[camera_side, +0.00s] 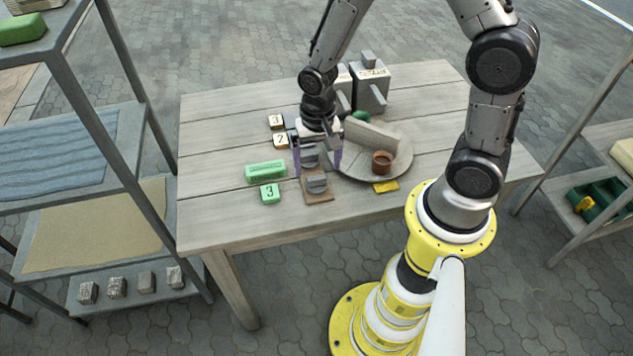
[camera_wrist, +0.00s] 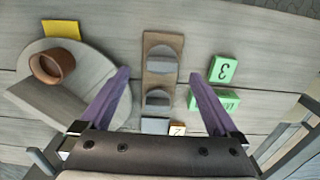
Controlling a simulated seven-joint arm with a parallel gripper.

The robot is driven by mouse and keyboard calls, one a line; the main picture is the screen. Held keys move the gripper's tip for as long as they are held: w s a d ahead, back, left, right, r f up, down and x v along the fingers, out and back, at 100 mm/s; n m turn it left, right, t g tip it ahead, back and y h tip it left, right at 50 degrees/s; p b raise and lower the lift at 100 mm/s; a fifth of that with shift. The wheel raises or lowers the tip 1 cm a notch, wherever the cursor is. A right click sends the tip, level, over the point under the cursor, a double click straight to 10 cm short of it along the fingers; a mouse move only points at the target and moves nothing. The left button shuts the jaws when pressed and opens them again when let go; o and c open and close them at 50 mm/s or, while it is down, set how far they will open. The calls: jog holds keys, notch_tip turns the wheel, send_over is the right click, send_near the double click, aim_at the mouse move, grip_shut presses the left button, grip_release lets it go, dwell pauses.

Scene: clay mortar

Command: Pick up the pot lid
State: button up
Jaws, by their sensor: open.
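My gripper (camera_side: 317,168) is open over the table, its two purple fingers apart with nothing held between them. In the wrist view, the gripper (camera_wrist: 158,75) has its fingers on either side of a narrow brown board (camera_wrist: 152,79). Two grey rounded pieces with raised tops lie on the board: a front one (camera_side: 317,184) and a rear one (camera_side: 309,157). Either may be a lid, but I cannot tell which is the pot lid. A small brown pot (camera_side: 382,160), also in the wrist view (camera_wrist: 54,67), stands open on a round grey tray (camera_side: 352,169).
Green blocks (camera_side: 266,170) (camera_side: 269,193) and small numbered blocks (camera_side: 276,121) lie left of my gripper. A yellow piece (camera_side: 386,186) lies by the tray. Grey containers (camera_side: 370,90) stand behind. The table's left front is clear. Shelves flank the table.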

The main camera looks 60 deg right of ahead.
aim_at(316, 178)
notch_tip(316, 178, down, 5)
jog(key=shift+a+f, duration=0.1)
jog(key=shift+a, duration=0.05)
jog(key=c, duration=1.4)
